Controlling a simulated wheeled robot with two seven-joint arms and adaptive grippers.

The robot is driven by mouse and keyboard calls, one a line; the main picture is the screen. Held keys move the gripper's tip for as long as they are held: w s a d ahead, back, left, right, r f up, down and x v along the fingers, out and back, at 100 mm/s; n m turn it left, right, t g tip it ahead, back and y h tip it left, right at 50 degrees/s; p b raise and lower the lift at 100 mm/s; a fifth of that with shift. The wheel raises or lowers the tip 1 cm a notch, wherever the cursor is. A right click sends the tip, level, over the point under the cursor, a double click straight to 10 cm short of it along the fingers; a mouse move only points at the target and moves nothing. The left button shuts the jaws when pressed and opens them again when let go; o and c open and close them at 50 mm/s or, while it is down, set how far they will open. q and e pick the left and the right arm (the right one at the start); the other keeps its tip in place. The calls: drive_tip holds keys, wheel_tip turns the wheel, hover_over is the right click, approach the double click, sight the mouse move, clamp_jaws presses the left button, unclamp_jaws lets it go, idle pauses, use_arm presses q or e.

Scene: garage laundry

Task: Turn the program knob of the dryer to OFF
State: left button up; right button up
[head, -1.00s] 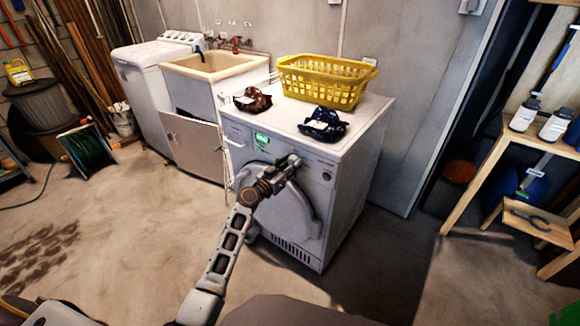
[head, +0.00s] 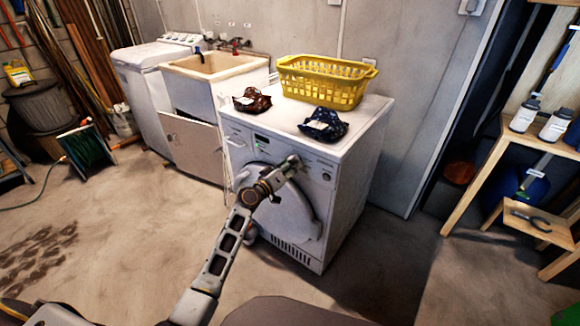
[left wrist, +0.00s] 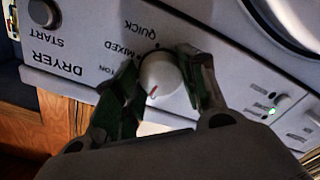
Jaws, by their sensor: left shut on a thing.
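The dryer (head: 240,165) is a white front-loader in the middle of the head view. The mark points down and slightly left in that picture, away from the printed QUICK, MIXED and a partly hidden "TON". I cannot read a label where it points. My left gripper (head: 294,161) is at the dryer's front panel, its green-padded fingers (left wrist: 160,88) shut on the knob from both sides. The dryer's display (head: 262,138) is dark. My right gripper is not in view.
A sink (head: 205,68) stands left of the dryer, a wooden bench (head: 478,172) to the right. The floor in front is mostly clear.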

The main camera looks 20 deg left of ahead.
use_arm(q)
drive_tip(key=shift+n, duration=1)
drive_tip(key=o, duration=1.1)
drive_tip(key=shift+c, duration=0.2)
drive_tip(key=shift+s, duration=0.15)
drive_tip(key=v, duration=1.1)
drive_tip(key=shift+s+a, duration=0.15)
drive_tip(key=shift+s, duration=0.2)
